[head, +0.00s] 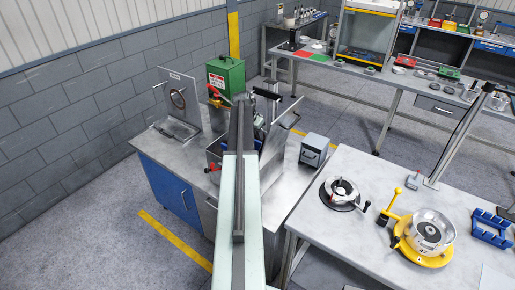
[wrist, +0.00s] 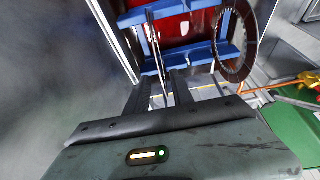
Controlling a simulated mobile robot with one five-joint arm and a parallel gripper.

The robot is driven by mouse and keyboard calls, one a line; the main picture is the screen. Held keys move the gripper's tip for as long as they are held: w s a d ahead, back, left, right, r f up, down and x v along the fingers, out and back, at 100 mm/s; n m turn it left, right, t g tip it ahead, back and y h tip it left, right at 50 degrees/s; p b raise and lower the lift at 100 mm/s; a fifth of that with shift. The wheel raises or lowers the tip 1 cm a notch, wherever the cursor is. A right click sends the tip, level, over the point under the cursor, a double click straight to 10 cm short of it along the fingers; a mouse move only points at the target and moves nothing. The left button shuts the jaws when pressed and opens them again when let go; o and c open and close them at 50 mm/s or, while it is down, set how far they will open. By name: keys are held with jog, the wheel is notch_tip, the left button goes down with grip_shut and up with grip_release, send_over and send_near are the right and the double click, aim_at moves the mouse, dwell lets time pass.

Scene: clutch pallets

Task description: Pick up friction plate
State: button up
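A friction plate (wrist: 155,42) shows almost edge-on in the wrist view, as a thin dark strip across blue rack bars (wrist: 195,66). Its lower end reaches in between the fingers of my gripper (wrist: 162,80). The two dark fingers stand apart with a gap on either side of the strip, and I see no clear contact. A second toothed ring plate (wrist: 236,44) shows at a slant to the right, beside the rack.
A red surface (wrist: 185,30) lies behind the rack. A green can (head: 226,76) stands behind the tub on the blue-doored bench (head: 165,185). A grey box (head: 314,150) is to the right. The front table (head: 350,230) holds a yellow-based fixture (head: 428,240) and a blue rack (head: 490,228).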

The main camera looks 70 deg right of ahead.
jog(key=b+x, duration=0.4)
jog(key=x, duration=0.1)
jog(key=shift+w+f, duration=0.15)
jog(key=shift+w, duration=0.1)
jog(key=shift+r, duration=0.2)
grip_shut()
dwell(0.8)
